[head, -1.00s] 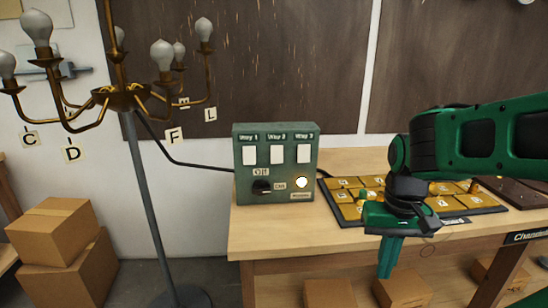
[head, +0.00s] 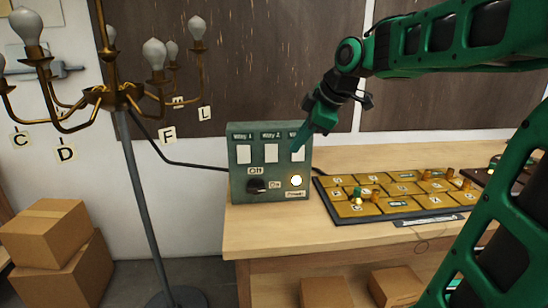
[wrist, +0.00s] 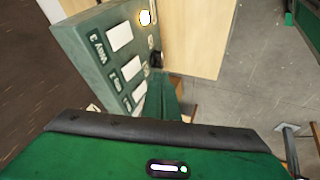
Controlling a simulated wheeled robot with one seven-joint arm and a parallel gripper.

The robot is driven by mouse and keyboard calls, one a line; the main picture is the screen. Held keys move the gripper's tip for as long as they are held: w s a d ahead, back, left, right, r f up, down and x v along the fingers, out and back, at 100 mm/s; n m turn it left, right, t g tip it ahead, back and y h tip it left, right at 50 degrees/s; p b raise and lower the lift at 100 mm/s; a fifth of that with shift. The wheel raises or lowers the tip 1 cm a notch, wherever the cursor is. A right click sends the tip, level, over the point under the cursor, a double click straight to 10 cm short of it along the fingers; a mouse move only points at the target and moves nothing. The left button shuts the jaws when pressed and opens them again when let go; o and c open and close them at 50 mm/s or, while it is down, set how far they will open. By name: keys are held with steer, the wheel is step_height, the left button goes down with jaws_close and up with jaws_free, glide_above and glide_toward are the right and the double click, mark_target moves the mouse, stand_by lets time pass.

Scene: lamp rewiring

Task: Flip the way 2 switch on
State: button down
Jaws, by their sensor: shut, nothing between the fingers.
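The green switch box (head: 258,188) stands upright at the left end of the bench. Its three white switches sit in a row: way 1 (head: 243,154), way 2 (head: 271,153) and way 3 (head: 299,155). The way 2 switch also shows in the wrist view (wrist: 131,67); I cannot tell its position. My gripper (head: 296,146) is shut and empty, pointing down-left in front of the upper right of the box and covering part of the way 3 label. In the wrist view its fingers (wrist: 163,98) show beside the box face; I cannot tell whether they touch it.
A black knob (head: 257,186) and a glowing round lamp (head: 296,180) sit below the switches. A board with gold tiles (head: 400,206) lies on the bench to the right. The brass chandelier (head: 105,95) stands at left, its bulbs looking unlit. Cardboard boxes (head: 50,232) stack on the floor.

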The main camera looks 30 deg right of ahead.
mark_target(271, 153)
steer(key=shift+w+a+r+n, duration=0.3)
steer(key=shift+w+r+n, duration=0.25)
steer(key=shift+n, duration=0.05)
steer(key=w+f, duration=0.8)
steer(key=w, duration=0.1)
steer(key=shift+a+f, duration=0.3)
steer(key=shift+f, duration=0.05)
steer(key=shift+w, duration=0.1)
